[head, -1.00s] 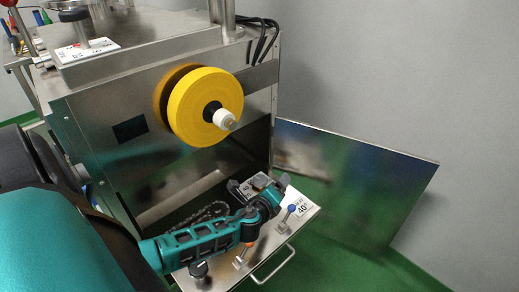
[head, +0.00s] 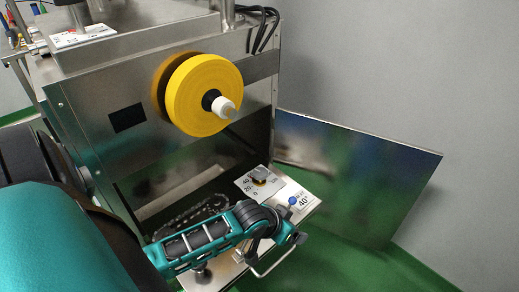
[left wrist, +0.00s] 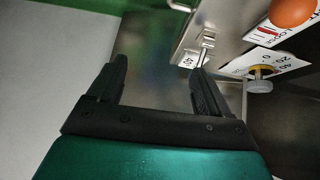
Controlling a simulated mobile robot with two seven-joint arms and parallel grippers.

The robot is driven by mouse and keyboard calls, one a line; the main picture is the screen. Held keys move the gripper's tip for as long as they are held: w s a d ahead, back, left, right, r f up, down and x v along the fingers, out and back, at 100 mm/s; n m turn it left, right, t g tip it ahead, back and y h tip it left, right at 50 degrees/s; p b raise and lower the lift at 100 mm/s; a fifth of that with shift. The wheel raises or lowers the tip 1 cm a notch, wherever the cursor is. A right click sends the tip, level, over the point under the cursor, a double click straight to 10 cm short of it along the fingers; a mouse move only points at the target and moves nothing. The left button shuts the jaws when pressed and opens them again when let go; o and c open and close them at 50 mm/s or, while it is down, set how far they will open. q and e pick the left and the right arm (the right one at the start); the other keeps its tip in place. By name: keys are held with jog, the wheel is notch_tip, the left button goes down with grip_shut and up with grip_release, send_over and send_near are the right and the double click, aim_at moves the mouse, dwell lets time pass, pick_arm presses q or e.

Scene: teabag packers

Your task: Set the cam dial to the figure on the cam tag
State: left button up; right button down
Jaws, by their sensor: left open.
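The white cam tag (head: 304,203) reads 40° and stands right of the dial, by a blue ball knob (head: 292,201). In the left wrist view the dial (left wrist: 259,82) is at the right and the tag (left wrist: 188,61) lies near the right fingertip. My left gripper (left wrist: 158,65) is open and empty, clear of the dial; in the head view it is at the shelf's front. My right gripper is out of view.
A chain (head: 185,218) lies in the open bay behind my left arm. A yellow reel (head: 203,95) juts out above. An open metal door (head: 360,180) stands right. The left wrist view shows an orange knob (left wrist: 291,12) at the upper right.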

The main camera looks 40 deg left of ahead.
pick_arm(q)
jog(key=w+a+r+n+g+y+b, duration=0.25)
jog(key=w+a, duration=0.45)
jog(key=a, duration=0.6)
jog(key=n+g, duration=0.1)
jog(key=n, duration=0.3)
send_near(260, 172)
jog(key=shift+y, duration=0.35)
jog(key=b+x, duration=0.6)
jog(key=x, duration=0.1)
jog(key=shift+d, duration=0.3)
jog(key=shift+w+a+f+b, duration=0.15)
jog(key=shift+w+f+b, duration=0.1)
jog(key=shift+f+b, duration=0.25)
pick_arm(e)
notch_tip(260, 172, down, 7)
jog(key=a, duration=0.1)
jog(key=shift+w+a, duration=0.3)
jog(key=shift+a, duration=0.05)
pick_arm(q)
jog(key=shift+f, duration=0.1)
